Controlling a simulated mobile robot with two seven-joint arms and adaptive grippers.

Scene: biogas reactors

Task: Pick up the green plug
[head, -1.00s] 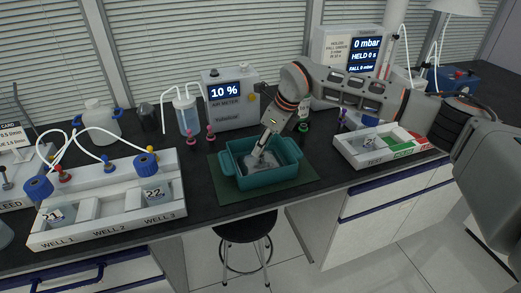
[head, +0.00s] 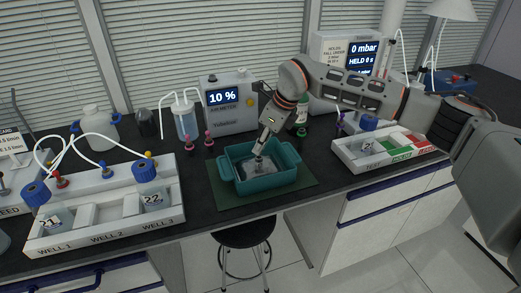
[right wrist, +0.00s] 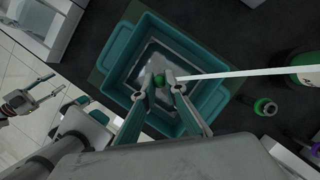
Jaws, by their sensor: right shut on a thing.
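A green plug (right wrist: 158,79) shows between the fingertips of my right gripper (right wrist: 161,88) in the right wrist view. The gripper is shut on it, over the inside of a teal tub (right wrist: 205,128). In the head view my right gripper (head: 259,152) points down into the tub (head: 270,182); the plug is too small or hidden to make out there. Another green plug-like piece (right wrist: 265,107) stands on the bench beside the tub. My left gripper (right wrist: 50,86) shows at the left of the wrist view, fingers apart and empty; it is outside the head view.
The tub sits on a green mat (head: 227,198). Pink plugs (head: 209,141) stand to its left, near the well rack (head: 110,222). A sectioned tray (head: 375,163) lies to the right. A green bottle (right wrist: 305,68) is close by. A pale thin rod (right wrist: 250,73) crosses the wrist view.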

